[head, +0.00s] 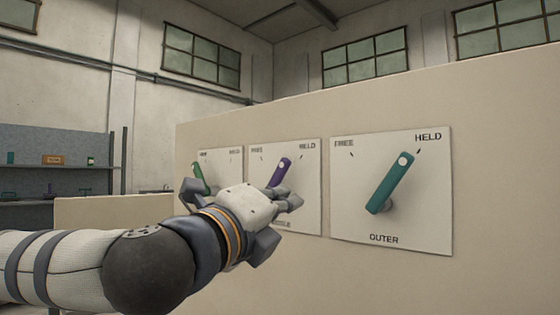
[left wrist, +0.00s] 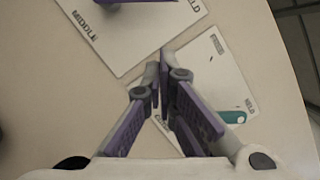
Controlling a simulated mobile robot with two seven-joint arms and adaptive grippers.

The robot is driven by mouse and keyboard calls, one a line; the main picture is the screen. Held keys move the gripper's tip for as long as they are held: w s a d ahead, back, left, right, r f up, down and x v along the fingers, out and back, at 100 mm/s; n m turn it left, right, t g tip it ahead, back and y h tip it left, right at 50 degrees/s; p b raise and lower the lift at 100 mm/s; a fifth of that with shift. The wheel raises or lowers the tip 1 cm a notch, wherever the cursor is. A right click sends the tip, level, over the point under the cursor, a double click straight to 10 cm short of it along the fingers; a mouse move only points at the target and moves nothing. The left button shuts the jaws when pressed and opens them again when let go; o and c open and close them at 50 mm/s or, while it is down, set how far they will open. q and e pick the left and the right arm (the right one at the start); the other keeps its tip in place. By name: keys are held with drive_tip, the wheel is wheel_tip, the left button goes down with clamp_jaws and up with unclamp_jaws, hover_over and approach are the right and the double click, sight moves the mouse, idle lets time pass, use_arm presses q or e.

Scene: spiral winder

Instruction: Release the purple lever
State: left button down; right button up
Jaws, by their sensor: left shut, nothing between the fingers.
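The purple lever (head: 280,172) sits on the middle plate (head: 310,205) of the panel. Its tip leans up and right, toward the HELD mark. In the left wrist view part of the purple lever (left wrist: 142,1) is cut off at the top edge, beyond my fingertips. My left gripper (head: 292,200) is in front of the lower part of the middle plate and hides the lever's lower end. In the left wrist view its fingers (left wrist: 160,68) are together with nothing between them. My right gripper is out of view.
A teal lever (head: 390,184) leans toward HELD on the OUTER plate (head: 425,220) at right. A green lever (head: 197,178) leans toward FREE on the left plate (head: 230,168), partly hidden by my arm. Shelves (head: 60,170) stand far left.

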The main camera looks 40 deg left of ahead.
sight(275, 181)
use_arm(q)
drive_tip(key=w+a+r, duration=0.2)
drive_tip(key=w+a, duration=0.2)
drive_tip(key=w, duration=0.3)
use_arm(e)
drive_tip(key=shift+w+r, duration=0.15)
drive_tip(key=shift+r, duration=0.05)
use_arm(q)
drive_tip(key=shift+w, duration=0.1)
